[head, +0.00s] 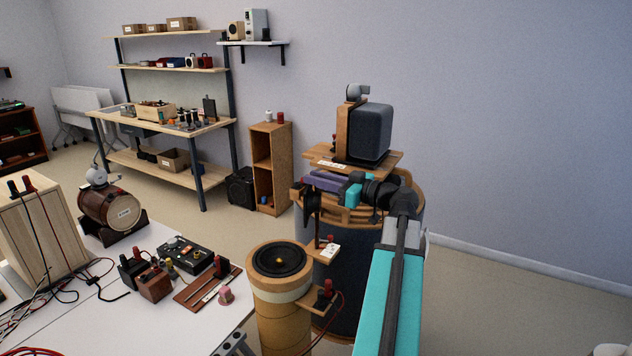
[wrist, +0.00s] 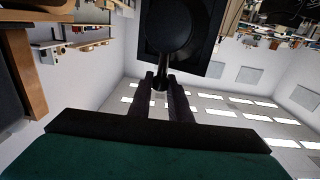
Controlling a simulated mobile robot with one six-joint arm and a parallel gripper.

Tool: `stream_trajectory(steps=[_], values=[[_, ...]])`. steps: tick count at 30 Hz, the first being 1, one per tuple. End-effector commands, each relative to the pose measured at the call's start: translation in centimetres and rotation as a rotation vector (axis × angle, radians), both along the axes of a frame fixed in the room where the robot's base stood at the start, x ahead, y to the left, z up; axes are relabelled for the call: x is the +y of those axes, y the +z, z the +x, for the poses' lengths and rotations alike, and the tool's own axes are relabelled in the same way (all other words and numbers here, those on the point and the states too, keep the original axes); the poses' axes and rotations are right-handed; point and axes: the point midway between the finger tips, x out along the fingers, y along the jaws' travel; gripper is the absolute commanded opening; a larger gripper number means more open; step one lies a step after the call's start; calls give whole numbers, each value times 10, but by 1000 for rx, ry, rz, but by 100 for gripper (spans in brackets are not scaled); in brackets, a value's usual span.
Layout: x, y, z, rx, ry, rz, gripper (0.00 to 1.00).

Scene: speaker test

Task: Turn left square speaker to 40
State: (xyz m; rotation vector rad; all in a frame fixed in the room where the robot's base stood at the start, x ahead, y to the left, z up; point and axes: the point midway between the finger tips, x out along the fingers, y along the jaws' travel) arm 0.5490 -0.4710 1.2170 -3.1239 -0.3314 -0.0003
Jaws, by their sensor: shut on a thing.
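The square speaker (head: 370,132), dark blue-grey with a wooden front, stands on a wooden platform (head: 385,159) on top of a large round drum. My gripper (head: 312,184) is in front of and below this platform, reaching left. In the wrist view my gripper (wrist: 161,82) is shut on a short black stem. The stem joins a black square panel (wrist: 205,55) with a round disc (wrist: 172,22). A dark body with a wooden edge (wrist: 25,65) shows at the left there. No scale or number is readable, so I cannot tell the speaker's angle.
A round speaker column (head: 280,305) with wooden side brackets stands in front, close to my arm. The white table (head: 110,325) holds a barrel (head: 112,208), boxes and loose cables. A wooden cabinet (head: 271,170) and shelves stand behind.

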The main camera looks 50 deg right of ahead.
Motion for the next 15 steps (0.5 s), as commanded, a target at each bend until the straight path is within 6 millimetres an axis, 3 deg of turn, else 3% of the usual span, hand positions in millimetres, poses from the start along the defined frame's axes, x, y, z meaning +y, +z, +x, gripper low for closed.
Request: stream_trajectory(steps=[15], values=[[-2,-3,1,-2,136,1,0]])
